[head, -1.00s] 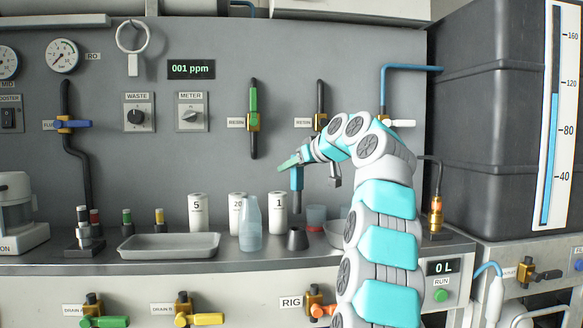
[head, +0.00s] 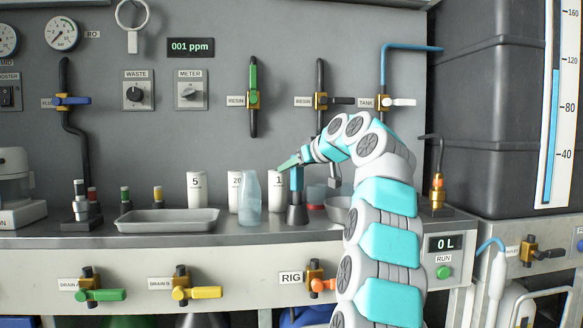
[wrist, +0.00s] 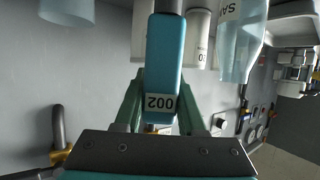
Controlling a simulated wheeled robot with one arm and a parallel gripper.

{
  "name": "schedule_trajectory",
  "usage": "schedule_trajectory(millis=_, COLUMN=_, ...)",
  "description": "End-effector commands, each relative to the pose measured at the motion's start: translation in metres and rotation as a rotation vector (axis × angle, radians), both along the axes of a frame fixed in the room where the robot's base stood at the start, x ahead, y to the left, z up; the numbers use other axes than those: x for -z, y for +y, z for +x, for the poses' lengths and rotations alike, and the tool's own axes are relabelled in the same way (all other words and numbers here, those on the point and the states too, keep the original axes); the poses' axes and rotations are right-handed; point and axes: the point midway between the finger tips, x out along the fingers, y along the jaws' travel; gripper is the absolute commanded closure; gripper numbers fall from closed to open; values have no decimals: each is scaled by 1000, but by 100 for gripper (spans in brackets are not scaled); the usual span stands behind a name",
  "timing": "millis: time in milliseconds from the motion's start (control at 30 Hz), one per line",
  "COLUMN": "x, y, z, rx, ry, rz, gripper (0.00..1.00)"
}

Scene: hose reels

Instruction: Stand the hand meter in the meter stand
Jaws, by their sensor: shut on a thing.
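The hand meter (head: 296,181) is a slim teal body, upright in the head view. It fills the middle of the wrist view (wrist: 163,60), with a "002" label. My gripper (head: 291,163) is shut on its upper part, and in the wrist view green fingers (wrist: 160,92) clasp both sides.
A translucent blue bottle (head: 250,200) stands just left of the stand. White canisters (head: 197,191) stand behind, one partly hidden by the meter. A grey tray (head: 168,221) lies further left.

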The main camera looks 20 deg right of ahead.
Motion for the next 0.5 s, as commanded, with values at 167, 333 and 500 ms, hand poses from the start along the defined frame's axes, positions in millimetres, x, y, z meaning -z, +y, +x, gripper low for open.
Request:
schedule_trajectory(millis=167, x=7, y=0, z=0, rx=0, ry=0, rz=-1, gripper=100)
schedule_trajectory(millis=333, x=7, y=0, z=0, rx=0, ry=0, rz=-1, gripper=100)
schedule_trajectory(millis=500, x=7, y=0, z=0, rx=0, ry=0, rz=-1, gripper=54)
